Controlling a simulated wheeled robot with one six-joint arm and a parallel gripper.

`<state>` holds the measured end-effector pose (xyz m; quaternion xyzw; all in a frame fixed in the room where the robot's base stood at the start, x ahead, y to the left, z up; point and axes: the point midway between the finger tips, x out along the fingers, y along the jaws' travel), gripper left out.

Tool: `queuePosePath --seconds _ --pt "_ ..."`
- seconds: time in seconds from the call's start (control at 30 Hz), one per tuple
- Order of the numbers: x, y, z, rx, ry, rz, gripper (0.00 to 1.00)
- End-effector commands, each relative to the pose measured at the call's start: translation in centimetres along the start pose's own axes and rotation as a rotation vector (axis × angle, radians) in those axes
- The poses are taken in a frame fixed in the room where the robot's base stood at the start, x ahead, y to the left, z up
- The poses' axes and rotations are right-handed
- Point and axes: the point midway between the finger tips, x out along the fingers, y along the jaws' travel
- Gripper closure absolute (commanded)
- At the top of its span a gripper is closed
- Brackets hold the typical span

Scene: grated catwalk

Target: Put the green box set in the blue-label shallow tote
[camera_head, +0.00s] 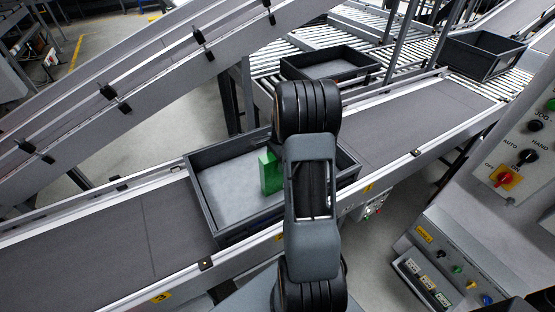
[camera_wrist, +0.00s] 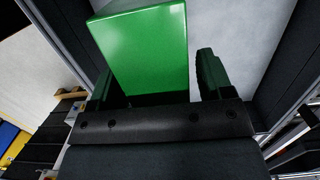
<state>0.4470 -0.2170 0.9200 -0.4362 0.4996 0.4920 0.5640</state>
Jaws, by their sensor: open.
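The green box set (camera_head: 270,172) stands upright inside a dark-walled tote with a pale floor (camera_head: 225,187) on the near conveyor. In the wrist view the green box (camera_wrist: 143,48) is large and lies between the fingers of my gripper (camera_wrist: 155,68). The gripper is open. A narrow gap shows between the box and the right finger; contact at the left finger is unclear. In the head view my arm hides the gripper and part of this tote. No blue label is readable on any tote.
Another dark tote (camera_head: 330,66) sits on the rollers behind, and a further one (camera_head: 482,55) at upper right. The belt (camera_head: 100,245) left of the near tote is clear. A sloping conveyor (camera_head: 150,80) rises at upper left. A control panel (camera_head: 505,180) stands at right.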

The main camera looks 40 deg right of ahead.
Motion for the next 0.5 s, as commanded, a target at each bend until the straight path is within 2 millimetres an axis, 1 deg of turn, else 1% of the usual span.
queuePosePath --seconds 0.17,0.27,0.5 --pt "-0.9 -0.1 0.0 0.000 0.001 -0.003 0.27" --pt "-2.4 -0.1 0.0 0.000 0.002 -0.005 0.27" --pt "-7.1 -0.1 0.0 0.001 0.003 -0.005 0.27"
